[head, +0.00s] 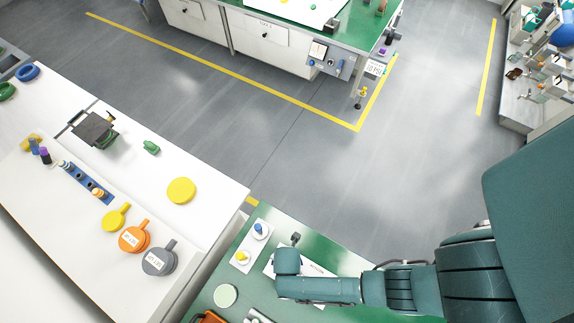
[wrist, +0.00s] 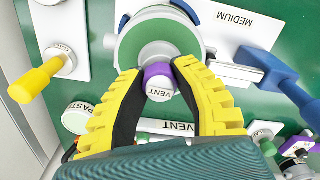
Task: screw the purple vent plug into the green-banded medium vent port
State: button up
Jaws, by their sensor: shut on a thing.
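The purple vent plug (wrist: 157,71) has a white end marked VENT, seen in the wrist view. My gripper (wrist: 160,80) has yellow and black fingers, one on either side of the plug, and is shut on it. The green-banded port (wrist: 150,38) is the round white body with a green face just above and behind the plug, next to a plate (wrist: 238,28) marked MEDIUM. The plug overlaps the lower part of this face. I cannot tell whether it touches or enters the port, as its far end is hidden. My fingers are not clear in the head view.
A blue lever (wrist: 280,78) sits close right of the port, and a yellow handle (wrist: 38,82) stands at the left. A strip marked VENT (wrist: 170,127) lies below. In the head view, a white bench (head: 215,190) with coloured parts stands left of the green table (head: 325,252).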

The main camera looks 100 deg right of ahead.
jog(key=shift+m, duration=0.9)
jog(key=shift+m, duration=0.8)
jog(key=shift+m, duration=0.9)
jog(key=o, duration=0.7)
